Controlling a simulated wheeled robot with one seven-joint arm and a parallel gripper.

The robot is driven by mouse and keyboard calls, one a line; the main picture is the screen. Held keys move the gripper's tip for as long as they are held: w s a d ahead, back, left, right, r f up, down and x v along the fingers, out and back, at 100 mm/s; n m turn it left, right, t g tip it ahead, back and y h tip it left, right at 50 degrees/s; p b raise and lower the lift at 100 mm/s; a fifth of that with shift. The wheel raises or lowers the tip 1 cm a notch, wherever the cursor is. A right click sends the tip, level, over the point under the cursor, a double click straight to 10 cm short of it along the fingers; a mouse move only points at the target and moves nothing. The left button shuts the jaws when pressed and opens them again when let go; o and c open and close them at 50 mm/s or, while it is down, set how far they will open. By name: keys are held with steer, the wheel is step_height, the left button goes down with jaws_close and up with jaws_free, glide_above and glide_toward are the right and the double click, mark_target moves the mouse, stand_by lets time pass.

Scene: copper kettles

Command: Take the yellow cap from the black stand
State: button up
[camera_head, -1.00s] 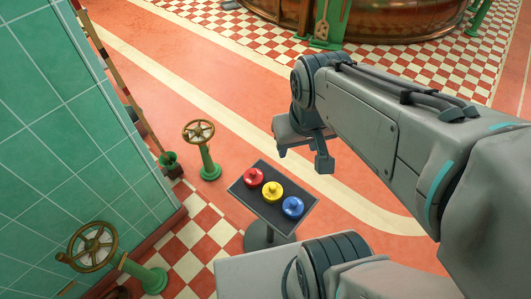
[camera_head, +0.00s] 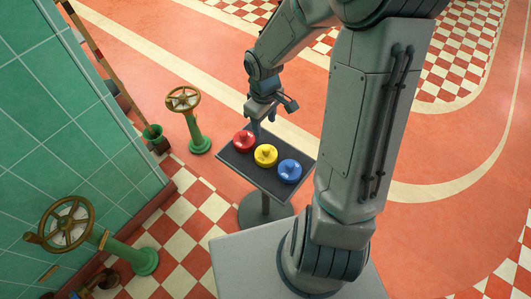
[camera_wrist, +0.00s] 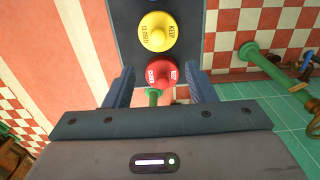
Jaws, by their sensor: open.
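The yellow cap (camera_head: 265,155) is the middle one of three knobbed caps on the tilted-looking flat top of the black stand (camera_head: 234,161). In the wrist view the yellow cap (camera_wrist: 157,32) has "KEEP CLOSED" lettering and lies beyond the fingertips. My gripper (camera_head: 272,118) is open and empty, above the stand's far edge near the red cap. In the wrist view my gripper (camera_wrist: 160,76) has one finger on each side of the red cap's line; whether they are level with it I cannot tell.
A red cap (camera_head: 243,141) and a blue cap (camera_head: 289,171) flank the yellow one closely. Green pedestals with brass handwheels (camera_head: 184,98) stand to the left, by a green tiled wall (camera_head: 70,120).

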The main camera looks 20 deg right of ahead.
steer(key=b, duration=0.2)
glide_above(266, 148)
steer(key=f, duration=0.8)
steer(key=shift+w+a+f, duration=0.1)
steer(key=shift+a+f, duration=0.1)
steer(key=shift+a, duration=0.05)
steer(key=shift+d+f+b, duration=0.15)
steer(key=shift+f+b, duration=0.35)
steer(key=shift+f, duration=0.85)
steer(key=shift+d+f+b, duration=0.1)
steer(key=shift+f+b, duration=0.35)
steer(key=shift+f, duration=0.9)
jaws_close()
steer(key=shift+r, duration=0.15)
